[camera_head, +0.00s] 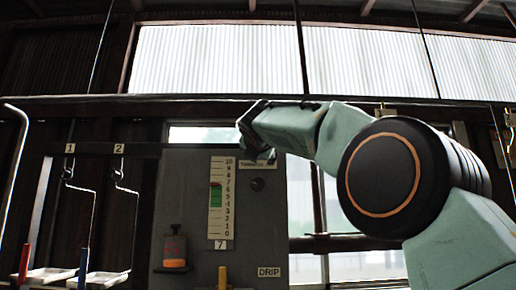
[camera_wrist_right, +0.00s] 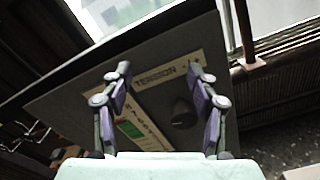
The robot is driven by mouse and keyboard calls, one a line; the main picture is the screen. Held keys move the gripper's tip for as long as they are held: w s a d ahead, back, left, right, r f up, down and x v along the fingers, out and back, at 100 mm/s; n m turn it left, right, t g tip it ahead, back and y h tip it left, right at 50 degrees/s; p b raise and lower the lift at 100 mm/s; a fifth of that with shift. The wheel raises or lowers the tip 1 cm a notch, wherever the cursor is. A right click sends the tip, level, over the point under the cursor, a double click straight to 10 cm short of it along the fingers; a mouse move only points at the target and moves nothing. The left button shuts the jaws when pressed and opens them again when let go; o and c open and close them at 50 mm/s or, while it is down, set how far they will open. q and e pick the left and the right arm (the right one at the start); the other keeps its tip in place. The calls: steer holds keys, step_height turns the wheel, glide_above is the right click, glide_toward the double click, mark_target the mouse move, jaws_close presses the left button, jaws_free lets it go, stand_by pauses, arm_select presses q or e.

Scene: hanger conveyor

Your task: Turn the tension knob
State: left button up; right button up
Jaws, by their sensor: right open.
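The tension knob (camera_head: 257,184) is a small dark round knob on the grey panel (camera_head: 265,235), right of the number scale (camera_head: 221,198) and below the TENSION label. In the right wrist view the knob (camera_wrist_right: 183,112) lies between my right gripper's fingers (camera_wrist_right: 162,95), nearer the right one. My right gripper (camera_head: 258,150) is at the panel's top edge in the head view, above the knob. It is open and empty, and its fingers do not close on the knob. The scale has a green band and a red mark. My left gripper is not in view.
A yellow handle (camera_head: 222,277) stands near a DRIP label (camera_head: 269,272). Hooked hangers with trays (camera_head: 105,277) hang at the left, marked 1 and 2. Windows lie behind.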

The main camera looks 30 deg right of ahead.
steer(key=shift+r, duration=0.9)
steer(key=shift+f, duration=0.1)
